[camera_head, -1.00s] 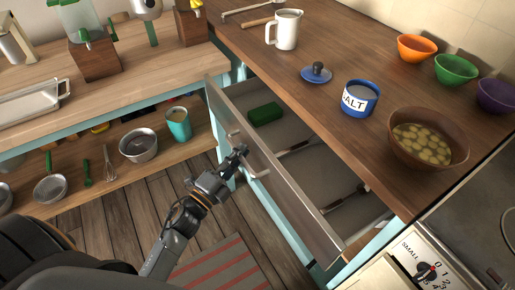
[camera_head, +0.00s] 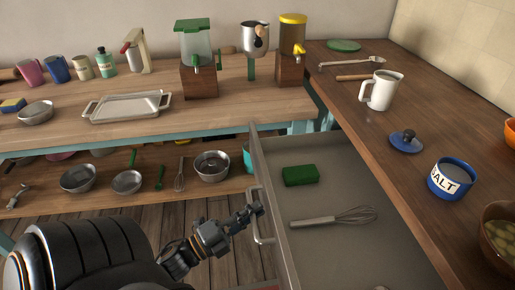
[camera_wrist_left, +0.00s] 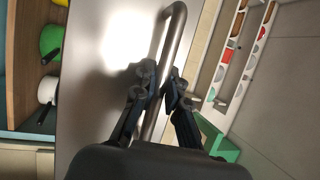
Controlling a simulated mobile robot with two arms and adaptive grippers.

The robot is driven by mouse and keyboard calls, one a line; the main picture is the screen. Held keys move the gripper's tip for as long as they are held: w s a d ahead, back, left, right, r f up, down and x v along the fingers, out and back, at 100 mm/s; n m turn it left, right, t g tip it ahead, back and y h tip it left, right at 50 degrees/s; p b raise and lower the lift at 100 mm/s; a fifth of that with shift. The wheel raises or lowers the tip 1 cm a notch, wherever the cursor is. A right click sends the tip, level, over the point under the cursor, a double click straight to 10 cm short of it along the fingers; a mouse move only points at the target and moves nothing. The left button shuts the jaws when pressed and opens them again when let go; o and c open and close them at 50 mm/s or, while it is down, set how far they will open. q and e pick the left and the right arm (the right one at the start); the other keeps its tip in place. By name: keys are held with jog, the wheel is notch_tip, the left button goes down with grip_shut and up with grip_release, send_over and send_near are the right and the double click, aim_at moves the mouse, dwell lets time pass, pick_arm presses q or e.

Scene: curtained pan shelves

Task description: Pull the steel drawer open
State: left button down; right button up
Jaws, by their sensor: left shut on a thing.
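The steel drawer (camera_head: 340,232) stands pulled well out from under the wooden counter at the right in the head view. Its inside shows a green sponge-like block (camera_head: 300,175) and a whisk (camera_head: 335,217). My left gripper (camera_head: 257,210) is at the bar handle (camera_head: 254,228) on the drawer's front. In the left wrist view the fingers (camera_wrist_left: 160,92) are closed around the handle bar (camera_wrist_left: 172,40), against the shiny steel front (camera_wrist_left: 100,60). My right gripper is not in view.
The counter above holds a white mug (camera_head: 380,90), a blue lid (camera_head: 406,141), a salt jar (camera_head: 450,178) and a brown bowl (camera_head: 499,240). A side counter (camera_head: 230,105) with a lower shelf (camera_head: 110,205) stands at the back left. Bare floor (camera_head: 185,210) lies left of the drawer.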

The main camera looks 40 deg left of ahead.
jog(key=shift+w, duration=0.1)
pick_arm(q)
jog(key=c, duration=1.4)
grip_release()
jog(key=shift+o, duration=0.2)
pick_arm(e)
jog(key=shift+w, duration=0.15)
pick_arm(q)
jog(key=shift+s, duration=0.1)
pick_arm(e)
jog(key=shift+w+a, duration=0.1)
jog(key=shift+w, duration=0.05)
pick_arm(q)
jog(key=v, duration=1.2)
